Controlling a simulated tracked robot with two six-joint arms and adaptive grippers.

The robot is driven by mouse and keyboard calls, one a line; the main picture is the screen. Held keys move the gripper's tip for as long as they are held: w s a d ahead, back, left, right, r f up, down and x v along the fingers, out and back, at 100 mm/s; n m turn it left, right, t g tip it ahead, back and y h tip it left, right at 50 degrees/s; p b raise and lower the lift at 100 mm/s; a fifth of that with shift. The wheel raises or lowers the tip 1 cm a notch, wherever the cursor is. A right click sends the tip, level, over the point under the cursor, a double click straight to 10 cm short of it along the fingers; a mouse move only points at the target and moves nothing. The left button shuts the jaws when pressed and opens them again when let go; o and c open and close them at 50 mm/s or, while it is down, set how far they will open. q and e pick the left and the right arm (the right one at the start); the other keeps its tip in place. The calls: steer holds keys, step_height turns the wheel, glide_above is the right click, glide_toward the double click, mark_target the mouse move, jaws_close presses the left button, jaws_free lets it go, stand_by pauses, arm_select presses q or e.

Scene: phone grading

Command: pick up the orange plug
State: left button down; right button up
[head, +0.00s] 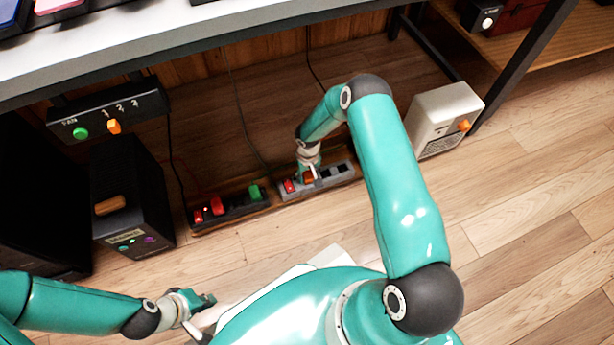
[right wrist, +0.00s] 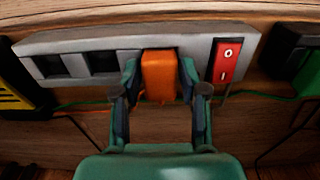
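The orange plug (right wrist: 158,76) sits at the grey power strip (right wrist: 190,43), beside the strip's red switch (right wrist: 228,60); I cannot tell whether it is fully seated. In the head view the plug (head: 308,177) is partly covered by my right gripper (head: 311,172). In the right wrist view my right gripper (right wrist: 159,85) has one finger close against each side of the plug and looks shut on it. My left gripper (head: 204,304) is low at the left, away from the strips; its finger opening is unclear.
A black strip (head: 235,208) with red and green plugs lies left of the grey strip (head: 335,176). A black box (head: 130,190) stands further left and a white heater-like unit (head: 440,115) to the right. Cables hang at the back; the floor in front is clear.

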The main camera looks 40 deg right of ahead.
jaws_close()
steer(key=shift+r, duration=0.1)
step_height(320, 180, up, 20)
steer(key=p, duration=0.7)
